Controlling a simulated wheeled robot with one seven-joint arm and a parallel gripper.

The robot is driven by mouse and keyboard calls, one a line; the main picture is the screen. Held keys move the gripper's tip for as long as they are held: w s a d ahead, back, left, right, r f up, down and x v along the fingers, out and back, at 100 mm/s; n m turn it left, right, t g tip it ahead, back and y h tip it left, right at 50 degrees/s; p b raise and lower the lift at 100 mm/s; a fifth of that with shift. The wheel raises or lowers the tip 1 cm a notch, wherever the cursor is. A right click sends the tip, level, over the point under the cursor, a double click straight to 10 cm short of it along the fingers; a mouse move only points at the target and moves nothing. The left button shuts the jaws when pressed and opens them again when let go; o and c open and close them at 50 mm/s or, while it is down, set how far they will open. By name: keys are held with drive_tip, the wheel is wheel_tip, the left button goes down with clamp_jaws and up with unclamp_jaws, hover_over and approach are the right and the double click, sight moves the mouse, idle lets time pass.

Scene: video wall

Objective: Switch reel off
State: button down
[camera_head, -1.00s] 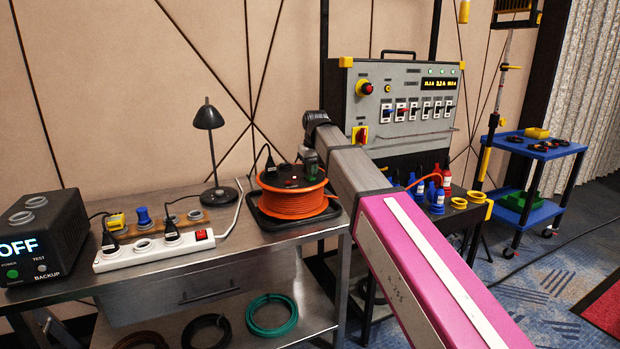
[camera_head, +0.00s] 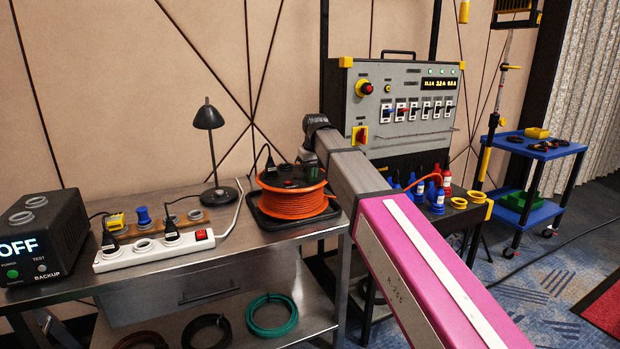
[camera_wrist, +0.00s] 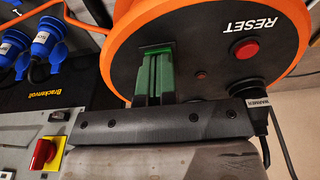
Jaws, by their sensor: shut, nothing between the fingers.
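The cable reel, wound with orange cable (camera_head: 292,203), stands on the bench's right end. Its dark top face shows in the wrist view (camera_wrist: 190,60), with a red RESET button (camera_wrist: 245,48), a small red indicator (camera_wrist: 201,75) and a black plug labelled WARMER (camera_wrist: 258,108). My gripper (camera_wrist: 156,56) is shut and empty, its green fingertips at the reel's top face. A green edge shows right at the tips; the fingers cover most of what is there, so the switch and its position are hidden. Contact cannot be told.
A power strip (camera_head: 155,250), a lamp (camera_head: 210,150) and a backup unit reading OFF (camera_head: 45,240) share the bench. A grey panel (camera_head: 400,105) with a red-and-yellow knob (camera_wrist: 43,154) stands close behind my arm. Blue plugs (camera_wrist: 48,45) are near the reel.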

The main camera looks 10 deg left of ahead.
drive_tip(key=shift+r, duration=3.5)
drive_tip(key=shift+s, duration=0.15)
